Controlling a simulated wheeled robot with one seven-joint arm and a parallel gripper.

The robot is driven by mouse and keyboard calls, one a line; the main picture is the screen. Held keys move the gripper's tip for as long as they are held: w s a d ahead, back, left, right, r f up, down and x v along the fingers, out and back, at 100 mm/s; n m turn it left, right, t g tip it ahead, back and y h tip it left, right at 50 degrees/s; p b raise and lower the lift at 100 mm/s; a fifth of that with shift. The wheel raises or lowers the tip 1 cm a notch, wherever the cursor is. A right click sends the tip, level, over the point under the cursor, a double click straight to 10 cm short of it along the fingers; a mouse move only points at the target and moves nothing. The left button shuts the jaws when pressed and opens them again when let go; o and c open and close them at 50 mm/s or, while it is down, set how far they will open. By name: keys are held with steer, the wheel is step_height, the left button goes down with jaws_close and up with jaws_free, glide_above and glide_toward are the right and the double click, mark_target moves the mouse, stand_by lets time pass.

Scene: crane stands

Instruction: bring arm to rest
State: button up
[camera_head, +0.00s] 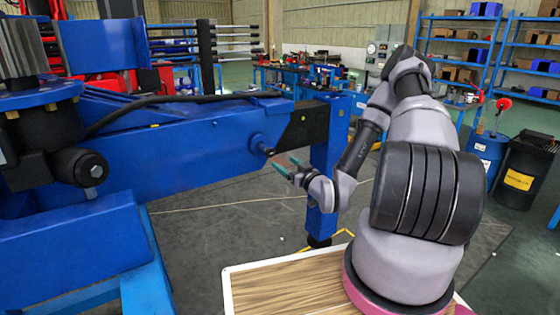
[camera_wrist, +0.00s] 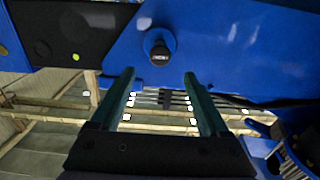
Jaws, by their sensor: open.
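My gripper (camera_head: 285,172) is in the middle of the head view, at the end of my grey and black arm. Its two green fingers are apart, with nothing between them. In the wrist view the open fingers (camera_wrist: 160,85) point toward a blue crane beam (camera_wrist: 230,45). The same blue beam (camera_head: 180,150) fills the left of the head view. The pin (camera_wrist: 160,48) also shows in the wrist view, just beyond and between the fingertips. The gripper appears apart from it.
A blue upright leg (camera_head: 326,160) stands just behind my wrist. A black hose (camera_head: 170,98) runs along the beam. Blue shelves (camera_head: 485,55), a blue drum (camera_head: 488,155) and a black bin (camera_head: 523,170) stand at the right. The grey floor (camera_head: 225,230) below the gripper is clear.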

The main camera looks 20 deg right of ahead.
steer(key=shift+s+d, duration=0.1)
steer(key=shift+s, duration=0.2)
steer(key=w+d+r+g+h, duration=0.2)
steer(key=w+d+r+g, duration=0.2)
steer(key=r+g, duration=0.15)
steer(key=s+d+r+m+g+h, duration=0.1)
steer(key=s+r+h, duration=0.1)
steer(key=r, duration=0.4)
steer(key=s+d+r+m+g+h, duration=0.1)
steer(key=s+d+r+h, duration=0.1)
steer(key=r, duration=0.4)
steer(key=s+a+r+m+g+y, duration=0.1)
steer(key=s+a+r+m, duration=0.2)
steer(key=s+r, duration=0.5)
steer(key=s+a+r+m+g+y, duration=0.1)
steer(key=s+r, duration=0.7)
steer(key=s, duration=0.9)
steer(key=shift+a+r+m+g+y, duration=0.3)
steer(key=shift+a+r+m+g, duration=0.1)
steer(key=shift+a+m, duration=0.6)
